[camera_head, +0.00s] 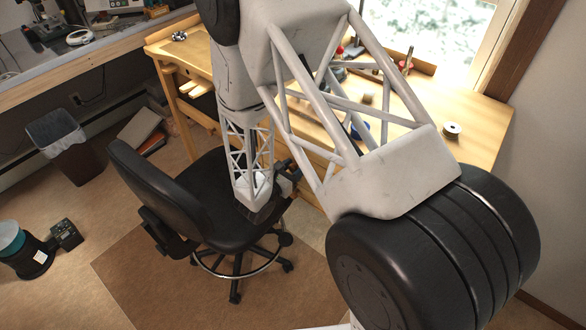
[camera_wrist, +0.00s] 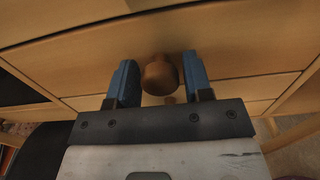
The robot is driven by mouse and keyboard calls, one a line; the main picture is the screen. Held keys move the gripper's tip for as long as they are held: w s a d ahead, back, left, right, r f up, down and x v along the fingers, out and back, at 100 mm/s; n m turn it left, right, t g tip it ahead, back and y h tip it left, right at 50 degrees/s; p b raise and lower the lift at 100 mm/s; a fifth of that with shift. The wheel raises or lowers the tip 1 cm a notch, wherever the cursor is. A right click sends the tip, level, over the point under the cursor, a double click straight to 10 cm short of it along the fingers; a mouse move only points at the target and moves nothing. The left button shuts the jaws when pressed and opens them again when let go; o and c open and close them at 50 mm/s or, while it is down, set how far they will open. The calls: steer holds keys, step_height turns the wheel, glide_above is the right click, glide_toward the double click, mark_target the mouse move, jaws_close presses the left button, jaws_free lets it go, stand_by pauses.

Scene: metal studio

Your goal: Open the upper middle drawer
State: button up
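In the wrist view a round brown wooden knob (camera_wrist: 160,76) sticks out from a pale wooden drawer front (camera_wrist: 240,50). My gripper (camera_wrist: 159,62) is open, with one blue finger on each side of the knob. Small gaps show between the knob and both fingers. The drawer front looks closed, though its edges are partly hidden. In the head view my gripper (camera_head: 283,183) is small and dark beside the chair, low in front of the wooden workbench (camera_head: 483,113). My arm hides most of the drawers there.
A black office chair (camera_head: 217,205) stands close to the left of my gripper. A waste bin (camera_head: 62,140) and a dark canister (camera_head: 22,250) stand on the floor at left. Small items lie on the bench top.

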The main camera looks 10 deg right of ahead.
jaws_close()
steer(key=v, duration=0.8)
steer(key=shift+s+a, duration=0.2)
steer(key=shift+o, duration=1.7)
jaws_free()
steer(key=shift+r, duration=0.25)
steer(key=s+d+r, duration=0.2)
steer(key=s, duration=0.5)
steer(key=s+d+r, duration=0.2)
steer(key=s, duration=0.6)
steer(key=shift+s+d+r, duration=0.15)
steer(key=shift+d+r, duration=0.15)
steer(key=shift+d, duration=0.05)
